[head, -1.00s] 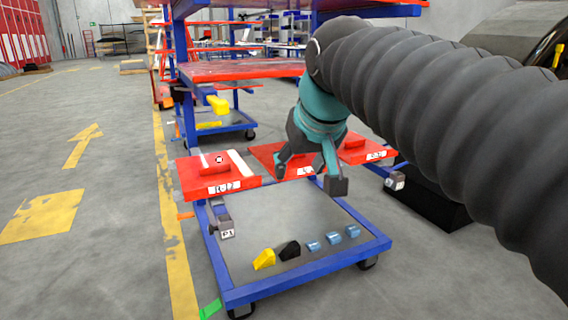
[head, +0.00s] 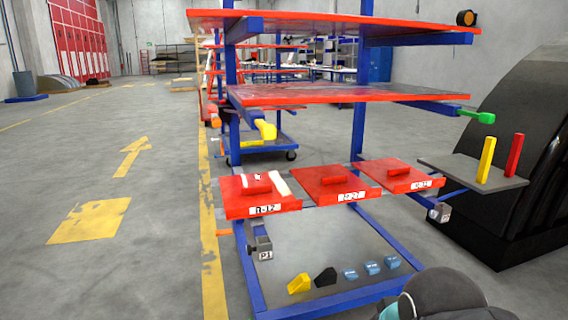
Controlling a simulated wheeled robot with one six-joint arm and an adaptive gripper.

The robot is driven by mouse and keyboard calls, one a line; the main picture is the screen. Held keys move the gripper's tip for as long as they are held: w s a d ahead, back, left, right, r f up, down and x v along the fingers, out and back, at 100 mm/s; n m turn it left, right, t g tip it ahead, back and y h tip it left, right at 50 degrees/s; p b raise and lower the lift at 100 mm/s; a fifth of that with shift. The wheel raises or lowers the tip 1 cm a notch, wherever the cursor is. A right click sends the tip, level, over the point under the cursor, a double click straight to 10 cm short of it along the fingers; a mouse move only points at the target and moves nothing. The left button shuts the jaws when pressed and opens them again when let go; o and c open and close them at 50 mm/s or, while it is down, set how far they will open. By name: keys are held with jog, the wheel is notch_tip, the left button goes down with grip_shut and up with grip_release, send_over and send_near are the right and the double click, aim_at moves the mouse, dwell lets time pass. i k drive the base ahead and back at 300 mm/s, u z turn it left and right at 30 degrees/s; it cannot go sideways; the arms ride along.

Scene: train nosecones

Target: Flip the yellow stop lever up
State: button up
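A yellow lever (head: 265,130) sticks out from the left side of the blue-framed cart, just below the front left corner of the middle red shelf. Its rounded end points toward me and tilts slightly down. My gripper is out of the picture. Only a dark and teal piece of my arm shows at the bottom right edge, well below and to the right of the lever. Whether anything is in the gripper cannot be seen.
The cart's red middle shelf (head: 330,95) lies above three red trays (head: 262,207). A yellow wedge (head: 299,284), a black wedge (head: 326,277) and blue blocks lie on its grey base. A grey plate (head: 440,168) with upright yellow and red bars juts right. Floor at left is clear.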

aim_at(268, 133)
jog(key=z, duration=1.65)
jog(key=k, duration=0.95)
jog(key=u, duration=1.6)
jog(key=i, duration=0.5)
